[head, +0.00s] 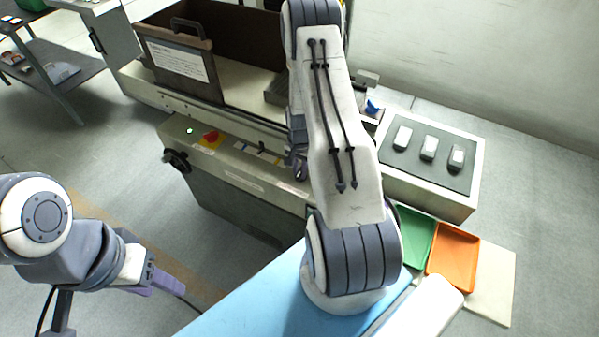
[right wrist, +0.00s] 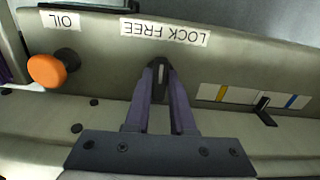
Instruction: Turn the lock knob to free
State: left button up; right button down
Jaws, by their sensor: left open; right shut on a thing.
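The lock knob (right wrist: 161,74) is a small dark knob with a pale line on it, in the right wrist view. It sits on the grey panel by a LOCK FREE label (right wrist: 165,34) that appears upside down. My right gripper (right wrist: 161,88) is shut on the knob, a purple finger on each side. The pale line runs roughly up and down the picture. In the head view my right arm hides the knob and most of that gripper. My left gripper (head: 160,284) is open and empty, low at the left of the head view, away from the machine.
An orange knob (right wrist: 47,70) with an OIL label is left of the lock knob. A coloured scale with a black pointer (right wrist: 263,108) is to the right. A tray with several grey blocks (head: 432,206) stands right of my arm, behind green (head: 413,236) and orange (head: 453,250) trays.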

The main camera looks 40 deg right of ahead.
jog(key=n+b, duration=0.1)
jog(key=n, duration=0.3)
jog(key=shift+d+n, duration=0.1)
jog(key=shift+n, duration=0.2)
jog(key=shift+s+d+n+b, duration=0.1)
jog(key=shift+n+b, duration=0.4)
jog(key=shift+n, duration=1.4)
jog(key=shift+r, duration=0.1)
jog(key=c, duration=0.8)
grip_release()
jog(key=shift+o, duration=0.2)
notch_tip(320, 180, up, 10)
jog(key=b, duration=0.1)
jog(key=shift+r+b, duration=0.2)
jog(key=shift+b, duration=0.1)
